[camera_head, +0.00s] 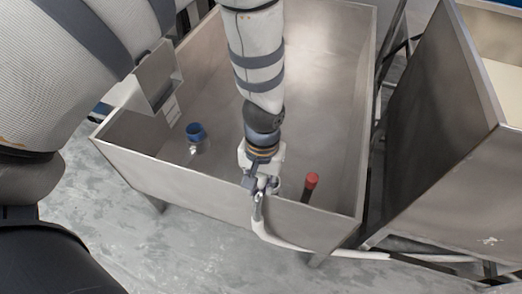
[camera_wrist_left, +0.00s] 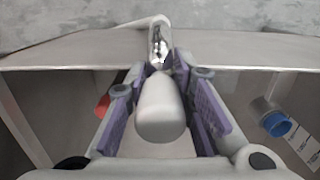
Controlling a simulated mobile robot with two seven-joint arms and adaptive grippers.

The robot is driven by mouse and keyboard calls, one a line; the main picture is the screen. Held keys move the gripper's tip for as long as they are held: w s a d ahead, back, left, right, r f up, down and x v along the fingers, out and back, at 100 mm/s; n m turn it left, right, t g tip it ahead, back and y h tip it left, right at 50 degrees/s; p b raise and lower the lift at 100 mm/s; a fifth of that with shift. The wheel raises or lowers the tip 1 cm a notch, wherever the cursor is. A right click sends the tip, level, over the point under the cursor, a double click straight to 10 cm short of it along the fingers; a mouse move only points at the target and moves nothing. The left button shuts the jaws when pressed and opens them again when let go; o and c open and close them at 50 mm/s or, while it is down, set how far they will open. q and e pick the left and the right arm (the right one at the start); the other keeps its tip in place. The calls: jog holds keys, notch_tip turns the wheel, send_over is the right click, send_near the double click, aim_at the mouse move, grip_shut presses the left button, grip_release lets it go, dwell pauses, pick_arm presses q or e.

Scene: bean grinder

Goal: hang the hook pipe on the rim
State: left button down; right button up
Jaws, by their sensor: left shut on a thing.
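My left gripper (camera_head: 262,184) is at the near rim (camera_head: 312,208) of the steel basin, and its arm reaches down over the basin. It is shut on the hook pipe (camera_head: 257,208), which has a pale grip, a chrome neck and a white hose. In the left wrist view the grip (camera_wrist_left: 158,108) sits between the purple finger pads of the left gripper (camera_wrist_left: 160,100). The chrome neck crosses over the rim (camera_wrist_left: 230,52), and the hose hangs outside the basin. I cannot tell whether the pipe touches the rim. My right gripper is not in view.
Inside the basin are a blue-capped bottle (camera_head: 196,132) and a red-topped item (camera_head: 311,182) close to the near wall. A second steel container (camera_head: 450,130) stands at the right. The middle of the basin is clear. The hose runs right along the floor side.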

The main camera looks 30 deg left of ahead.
pick_arm(q)
jog(key=c, duration=1.3)
grip_release()
jog(key=r, duration=1.2)
jog(key=shift+w+a, duration=0.1)
jog(key=shift+w, duration=0.3)
jog(key=s+a+f+p, duration=0.1)
jog(key=s+f, duration=0.3)
jog(key=s, duration=0.5)
jog(key=s+a+f+m+g+p, duration=0.1)
jog(key=s+f, duration=0.3)
jog(key=s, duration=0.6)
jog(key=s+a+f+m+p, duration=0.1)
jog(key=s+f, duration=0.4)
jog(key=s, duration=0.5)
jog(key=shift+s+a+g+p, duration=0.3)
jog(key=shift+a+p, duration=0.2)
jog(key=shift+p, duration=0.1)
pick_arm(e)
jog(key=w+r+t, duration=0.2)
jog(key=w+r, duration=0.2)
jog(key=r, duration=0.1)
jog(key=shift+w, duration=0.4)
